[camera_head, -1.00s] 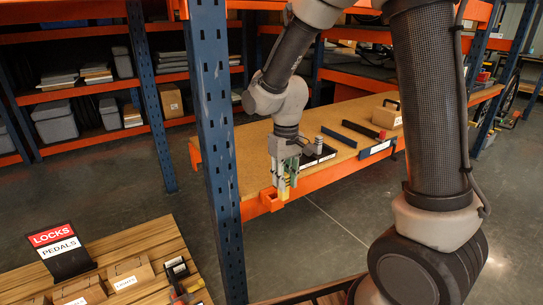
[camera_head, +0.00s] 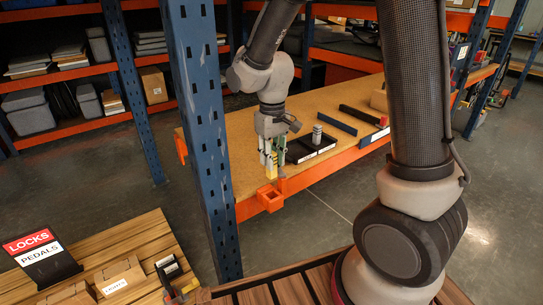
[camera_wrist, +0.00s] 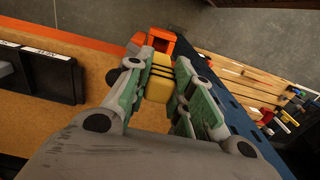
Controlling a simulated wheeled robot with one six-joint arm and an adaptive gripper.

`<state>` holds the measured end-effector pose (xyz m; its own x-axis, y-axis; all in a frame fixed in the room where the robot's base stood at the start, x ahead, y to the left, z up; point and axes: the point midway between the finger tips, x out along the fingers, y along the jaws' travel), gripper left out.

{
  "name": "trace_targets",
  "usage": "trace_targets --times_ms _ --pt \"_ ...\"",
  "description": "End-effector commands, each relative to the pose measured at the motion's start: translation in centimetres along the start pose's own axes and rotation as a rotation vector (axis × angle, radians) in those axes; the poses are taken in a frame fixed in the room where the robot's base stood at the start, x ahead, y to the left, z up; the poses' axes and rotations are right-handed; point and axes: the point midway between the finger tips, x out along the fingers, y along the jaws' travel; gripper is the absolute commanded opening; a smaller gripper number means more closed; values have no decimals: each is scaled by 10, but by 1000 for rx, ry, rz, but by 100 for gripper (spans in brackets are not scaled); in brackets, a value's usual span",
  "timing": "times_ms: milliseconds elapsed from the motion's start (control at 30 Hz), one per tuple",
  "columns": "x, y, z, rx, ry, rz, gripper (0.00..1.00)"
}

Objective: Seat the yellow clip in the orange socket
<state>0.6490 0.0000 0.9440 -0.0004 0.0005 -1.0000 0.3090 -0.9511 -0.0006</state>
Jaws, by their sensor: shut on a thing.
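My gripper (camera_head: 273,166) is shut on the yellow clip (camera_head: 271,163) and holds it upright above the wooden bench top. In the wrist view, the yellow clip (camera_wrist: 159,78) with dark bands sits between the green-lined fingers. The orange socket (camera_head: 269,196) is a small open-topped box on the bench's orange front edge. In the head view the clip is above and behind the socket, apart from it. In the wrist view the orange socket (camera_wrist: 160,38) shows just beyond the clip, partly hidden by it.
A black divided tray (camera_head: 311,147) holding a grey cylinder stands right of my gripper. Dark bars (camera_head: 336,123) lie farther along the bench. A blue upright post (camera_head: 202,140) stands close on the left. A slatted table (camera_head: 130,250) with cardboard boxes is at lower left.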

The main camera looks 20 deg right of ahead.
Motion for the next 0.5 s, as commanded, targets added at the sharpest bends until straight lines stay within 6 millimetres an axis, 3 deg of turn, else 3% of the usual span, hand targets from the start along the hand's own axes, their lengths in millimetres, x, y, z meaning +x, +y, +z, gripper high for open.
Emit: trace_targets --times_ms 500 --pt "42 0 2 0 -2 0 0"
